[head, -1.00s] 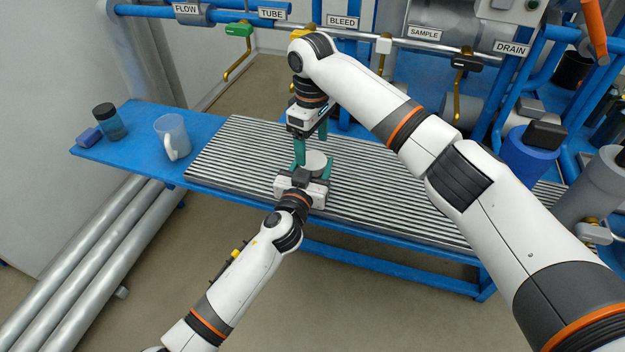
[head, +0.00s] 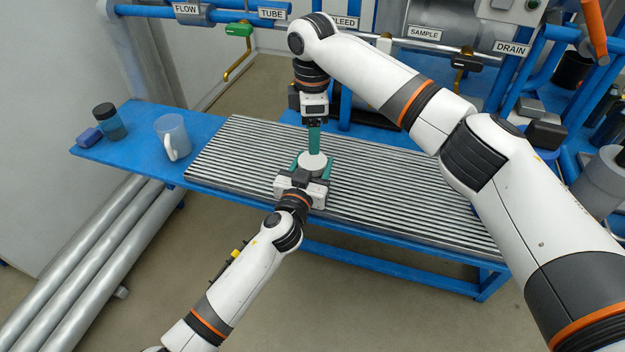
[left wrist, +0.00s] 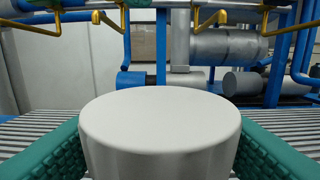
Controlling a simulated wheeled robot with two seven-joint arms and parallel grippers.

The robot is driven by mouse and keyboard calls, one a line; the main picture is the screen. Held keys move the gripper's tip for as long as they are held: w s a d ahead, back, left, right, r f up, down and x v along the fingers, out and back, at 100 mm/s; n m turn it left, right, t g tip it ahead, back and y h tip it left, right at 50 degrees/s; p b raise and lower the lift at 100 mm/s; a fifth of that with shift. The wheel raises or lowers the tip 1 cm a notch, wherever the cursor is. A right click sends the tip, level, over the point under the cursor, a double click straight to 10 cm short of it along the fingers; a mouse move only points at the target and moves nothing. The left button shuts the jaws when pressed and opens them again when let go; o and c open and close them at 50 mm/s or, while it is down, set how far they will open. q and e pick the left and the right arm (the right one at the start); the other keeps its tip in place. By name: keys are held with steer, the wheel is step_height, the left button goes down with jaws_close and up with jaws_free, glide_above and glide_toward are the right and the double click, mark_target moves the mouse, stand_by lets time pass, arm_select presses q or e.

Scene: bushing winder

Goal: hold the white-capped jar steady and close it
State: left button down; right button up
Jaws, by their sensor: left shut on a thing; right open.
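The white-capped jar (head: 312,162) stands on the ribbed grey mat, its round white cap facing up. In the left wrist view the white cap (left wrist: 160,120) fills the middle, between two green finger pads. My left gripper (head: 311,170) is shut on the jar from the near side. The jar's body is mostly hidden by the gripper. My right gripper (head: 314,140) points down just above the cap, its green fingers seen nearly edge-on. It is open and empty. I cannot tell whether its tips touch the cap.
The ribbed mat (head: 420,205) lies on a blue bench and is clear to the right. A clear mug (head: 173,138), a dark-lidded jar (head: 109,121) and a small blue block (head: 89,138) stand at the left end. Labelled pipes and valves run behind.

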mark_target(312, 160)
step_height(312, 160, down, 8)
steer(key=shift+r, duration=0.15)
stand_by(0.4)
steer(key=c, duration=0.8)
steer(key=m, duration=0.4)
steer(key=shift+m, duration=0.8)
steer(key=o, duration=1.1)
steer(key=shift+c, duration=0.2)
